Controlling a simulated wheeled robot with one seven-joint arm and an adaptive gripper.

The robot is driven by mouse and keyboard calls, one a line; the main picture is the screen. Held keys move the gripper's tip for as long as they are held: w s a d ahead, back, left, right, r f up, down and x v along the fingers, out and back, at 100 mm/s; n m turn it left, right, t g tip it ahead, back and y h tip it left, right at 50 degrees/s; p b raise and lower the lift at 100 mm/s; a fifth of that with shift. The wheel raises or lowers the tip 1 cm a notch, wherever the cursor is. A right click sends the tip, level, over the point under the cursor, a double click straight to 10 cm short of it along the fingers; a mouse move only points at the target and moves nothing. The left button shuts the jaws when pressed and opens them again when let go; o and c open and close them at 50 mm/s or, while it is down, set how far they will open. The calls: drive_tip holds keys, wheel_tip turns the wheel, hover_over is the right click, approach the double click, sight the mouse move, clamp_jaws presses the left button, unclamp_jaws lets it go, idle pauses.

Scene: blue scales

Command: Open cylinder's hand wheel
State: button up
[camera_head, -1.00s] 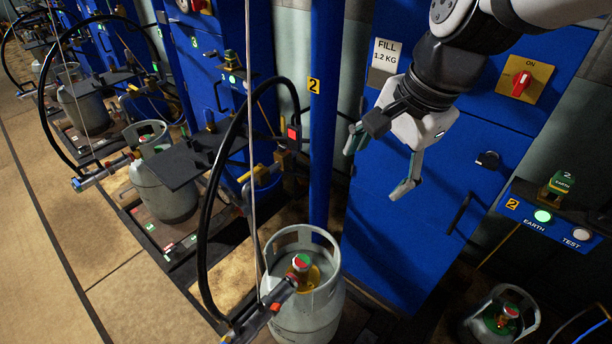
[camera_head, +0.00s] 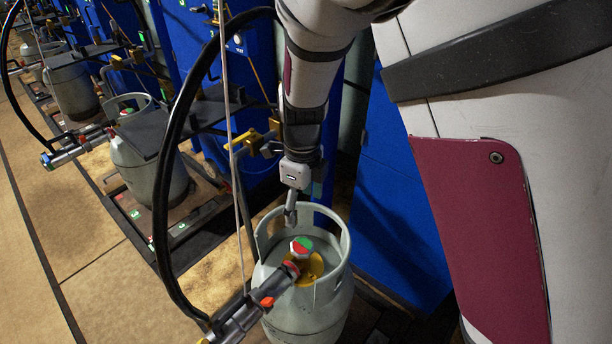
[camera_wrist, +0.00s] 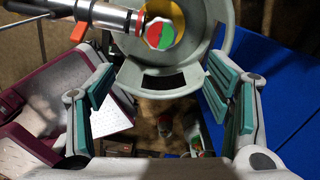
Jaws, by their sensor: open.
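The grey gas cylinder (camera_head: 312,322) stands upright at the lower middle of the head view, with a ring-shaped collar around its top. Its red and green hand wheel (camera_head: 301,246) sits inside the collar above a yellow part. In the wrist view the hand wheel (camera_wrist: 160,33) is at the top middle, ahead of the fingers and not between them. My gripper (camera_head: 290,216) points down above the back of the collar, slightly behind the wheel. The wrist view shows my gripper (camera_wrist: 160,72) open and empty, teal pads wide apart.
A filling connector (camera_head: 258,303) with an orange lever joins the cylinder's valve from the lower left. A black hose (camera_head: 165,170) arcs up from it, near a thin cable (camera_head: 235,180). A blue cabinet (camera_head: 385,225) stands behind right. Another cylinder (camera_head: 150,170) stands left.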

sight(301, 245)
drive_tip(key=f+b, duration=0.3)
drive_tip(key=f, duration=0.4)
drive_tip(key=f+b, duration=0.3)
drive_tip(key=f, duration=0.5)
drive_tip(key=shift+w+a, duration=0.1)
drive_tip(key=shift+a, duration=0.1)
drive_tip(key=c, duration=1.1)
